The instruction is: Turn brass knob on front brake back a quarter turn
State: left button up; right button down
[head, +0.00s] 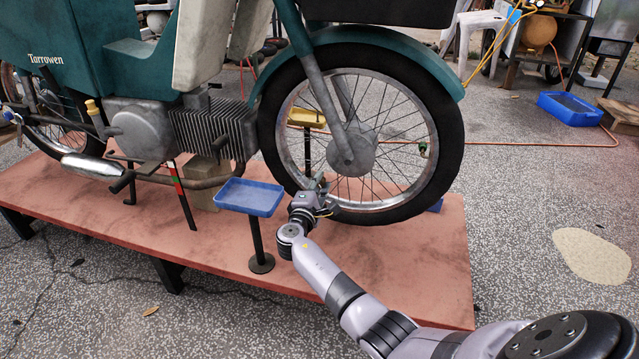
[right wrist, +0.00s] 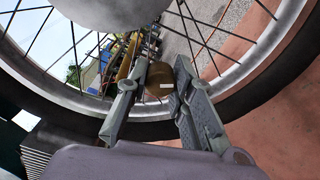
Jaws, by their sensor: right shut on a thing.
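The front wheel (head: 440,122) of the green motorcycle stands upright, with a grey hub drum (head: 360,155) at its centre. My right gripper (head: 318,186) is at the lower left of the wheel, below the hub. In the right wrist view its two fingers (right wrist: 158,82) are shut on the brass knob (right wrist: 160,76), which has a small pale mark on its face. The grey round edge of the hub (right wrist: 110,10) is just above. In the head view the knob is hidden at my gripper. My left gripper is in neither view.
The motorcycle stands on a low red platform (head: 400,265). A blue tray on a stand (head: 249,197) is just left of my right gripper, and a yellow tray (head: 305,117) shows behind the wheel. Spokes and the fork leg (head: 318,75) are close.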

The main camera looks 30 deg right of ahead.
jog(key=c, duration=1.4)
grip_release()
jog(key=v, duration=1.2)
